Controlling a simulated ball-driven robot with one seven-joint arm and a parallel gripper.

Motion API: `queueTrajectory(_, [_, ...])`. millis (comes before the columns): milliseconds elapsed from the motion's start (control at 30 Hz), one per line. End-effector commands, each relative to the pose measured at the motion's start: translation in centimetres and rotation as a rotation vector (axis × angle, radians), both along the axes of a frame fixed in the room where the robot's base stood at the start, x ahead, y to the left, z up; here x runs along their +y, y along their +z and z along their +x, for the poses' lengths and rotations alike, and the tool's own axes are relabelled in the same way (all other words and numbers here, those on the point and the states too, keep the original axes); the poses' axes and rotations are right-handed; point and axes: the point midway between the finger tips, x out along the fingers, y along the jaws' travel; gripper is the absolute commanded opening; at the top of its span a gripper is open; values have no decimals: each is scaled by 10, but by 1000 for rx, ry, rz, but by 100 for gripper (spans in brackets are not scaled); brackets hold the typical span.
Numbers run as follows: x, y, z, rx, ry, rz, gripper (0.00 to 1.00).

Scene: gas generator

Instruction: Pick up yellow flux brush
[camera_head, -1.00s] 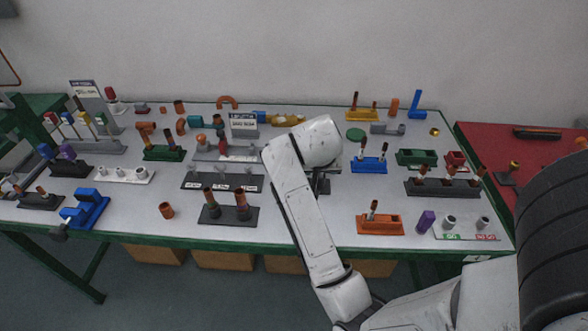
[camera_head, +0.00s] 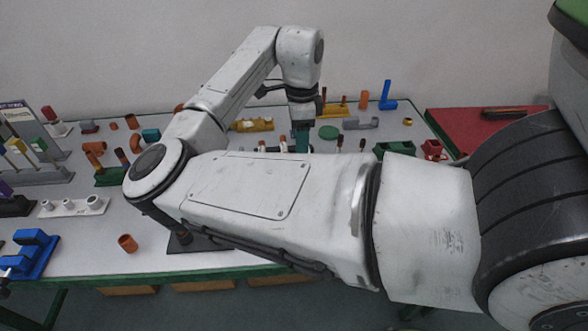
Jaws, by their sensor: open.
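A yellow holder (camera_head: 334,110) stands at the back of the table, just right of my gripper, with slim brown upright pieces in it. These may be flux brushes, but they are too small to be sure. Another yellow-headed tool (camera_head: 15,147) stands in the rack at the far left; I cannot tell whether it is a brush. My gripper (camera_head: 302,140) points down over the back middle of the table, left of the yellow holder. It is open, and nothing shows held in it. My arm hides much of the table's middle and right front.
A yellow fixture (camera_head: 252,125) lies left of my gripper, with a green disc (camera_head: 329,132) to its right. A blue bracket (camera_head: 386,97) and an orange cylinder (camera_head: 364,100) stand farther right. A blue block (camera_head: 31,253) and a copper cup (camera_head: 128,244) are at the left front.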

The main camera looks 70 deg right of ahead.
Motion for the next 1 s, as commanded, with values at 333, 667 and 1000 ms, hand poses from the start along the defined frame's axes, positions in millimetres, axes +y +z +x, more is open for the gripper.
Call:
queueTrajectory(333, [1,-46,1,-1,-2,5,55])
queueTrajectory(667, [6,-77,-1,0,-1,7,55])
queueTrajectory(1000, [6,-106,-2,-2,-1,4,55])
